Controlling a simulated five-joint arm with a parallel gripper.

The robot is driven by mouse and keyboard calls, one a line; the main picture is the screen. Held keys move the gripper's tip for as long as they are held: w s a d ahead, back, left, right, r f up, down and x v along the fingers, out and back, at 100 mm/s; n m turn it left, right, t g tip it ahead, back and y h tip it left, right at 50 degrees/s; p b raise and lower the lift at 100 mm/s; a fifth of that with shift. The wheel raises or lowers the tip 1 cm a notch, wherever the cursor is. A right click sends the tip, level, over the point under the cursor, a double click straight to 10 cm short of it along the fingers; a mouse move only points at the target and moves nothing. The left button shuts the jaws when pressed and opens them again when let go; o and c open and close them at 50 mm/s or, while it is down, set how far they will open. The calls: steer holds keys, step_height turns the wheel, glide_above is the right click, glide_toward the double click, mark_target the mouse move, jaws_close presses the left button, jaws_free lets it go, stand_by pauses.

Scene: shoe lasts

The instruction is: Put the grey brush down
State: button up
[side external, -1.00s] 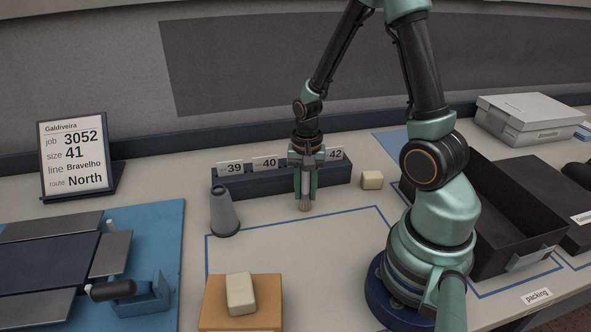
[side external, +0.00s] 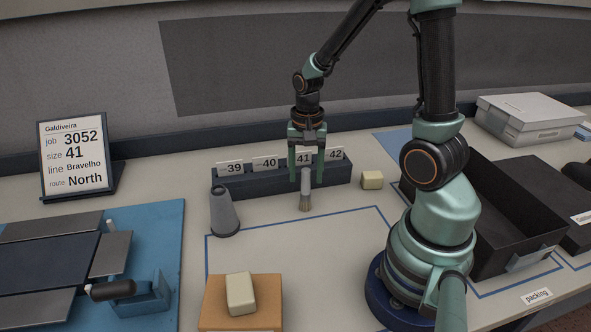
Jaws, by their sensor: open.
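The grey brush (side external: 306,188) stands upright on the table, bristles down, in front of the dark rack. My gripper (side external: 306,175) is open above it, with its two green fingers apart on either side of the upper handle. I cannot tell whether a finger still touches the handle.
The dark rack (side external: 240,186) with cards 39 to 42 stands close behind. Another cream block (side external: 240,293) sits on an orange pad (side external: 212,306) in front. A black bin (side external: 500,215) stands at right.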

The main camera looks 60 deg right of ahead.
step_height(320, 180, up, 6)
steer(key=shift+r, duration=0.15)
steer(key=shift+w+a+r, duration=0.1)
steer(key=shift+r, duration=0.2)
steer(key=s+a+r+n+t, duration=0.1)
steer(key=a+r+n+t, duration=0.4)
steer(key=a+r+n, duration=0.4)
steer(key=a+n, duration=0.2)
steer(key=n, duration=0.1)
steer(key=shift+s+r+n+t, duration=0.15)
steer(key=shift+r+n+t, duration=0.15)
steer(key=shift+r, duration=0.1)
